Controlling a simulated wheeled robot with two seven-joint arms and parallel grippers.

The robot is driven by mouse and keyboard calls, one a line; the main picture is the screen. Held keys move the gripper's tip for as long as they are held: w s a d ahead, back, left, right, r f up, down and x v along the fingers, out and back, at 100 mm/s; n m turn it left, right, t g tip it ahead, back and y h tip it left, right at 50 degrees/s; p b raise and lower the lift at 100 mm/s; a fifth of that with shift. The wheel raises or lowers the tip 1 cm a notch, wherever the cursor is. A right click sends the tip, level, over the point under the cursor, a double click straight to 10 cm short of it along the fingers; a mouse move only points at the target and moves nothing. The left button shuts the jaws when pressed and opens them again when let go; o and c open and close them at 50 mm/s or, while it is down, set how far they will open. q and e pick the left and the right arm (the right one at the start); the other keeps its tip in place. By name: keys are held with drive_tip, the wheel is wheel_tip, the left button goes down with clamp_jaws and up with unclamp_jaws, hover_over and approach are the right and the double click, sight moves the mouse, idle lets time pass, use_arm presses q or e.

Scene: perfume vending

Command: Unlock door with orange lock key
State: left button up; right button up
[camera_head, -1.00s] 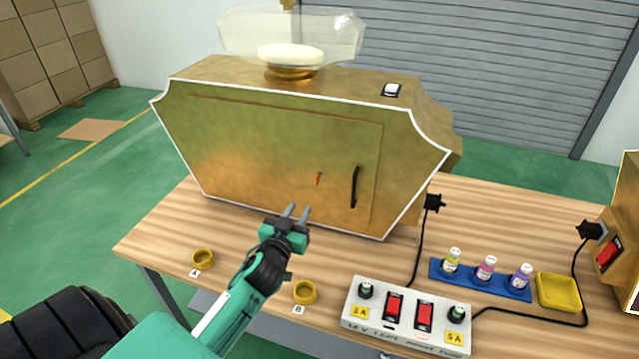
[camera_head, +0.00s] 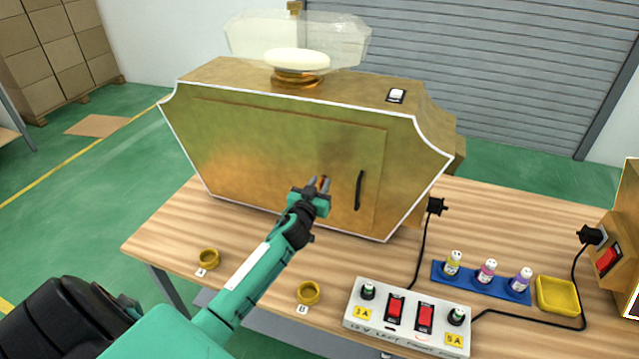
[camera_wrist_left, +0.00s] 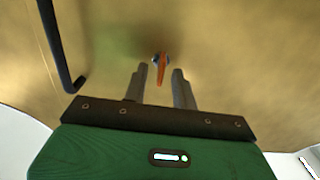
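The gold machine's door (camera_head: 270,150) is closed, with a black handle (camera_head: 359,190) on its right side. The small orange lock key (camera_head: 324,180) is left of the handle, mostly hidden behind my left gripper in the head view. In the left wrist view the orange key (camera_wrist_left: 161,68) points down between the two fingers. My left gripper (camera_head: 319,184) is in front of the door at the key; its fingers also show in the wrist view (camera_wrist_left: 161,84), apart, with visible gaps to the key. Whether they touch it is not seen. My right gripper is not in view.
On the wooden table stand a white power box (camera_head: 408,316), a blue tray (camera_head: 480,283) with several small bottles, a yellow dish (camera_head: 557,294) and two gold rings (camera_head: 207,258) (camera_head: 308,293). Black cables run along the right side.

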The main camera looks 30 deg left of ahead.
use_arm(q)
drive_tip(key=shift+w, duration=0.1)
clamp_jaws()
drive_tip(key=shift+m, duration=0.4)
drive_tip(key=m, duration=0.3)
drive_tip(key=shift+d, duration=0.15)
drive_tip(key=m, duration=0.3)
drive_tip(key=shift+d+f+m+b, duration=0.1)
drive_tip(key=shift+m+b, duration=0.2)
drive_tip(key=m, duration=1)
drive_tip(key=shift+w+d+f+m, duration=0.1)
drive_tip(key=shift+d+f+m, duration=0.1)
drive_tip(key=shift+f+m, duration=0.15)
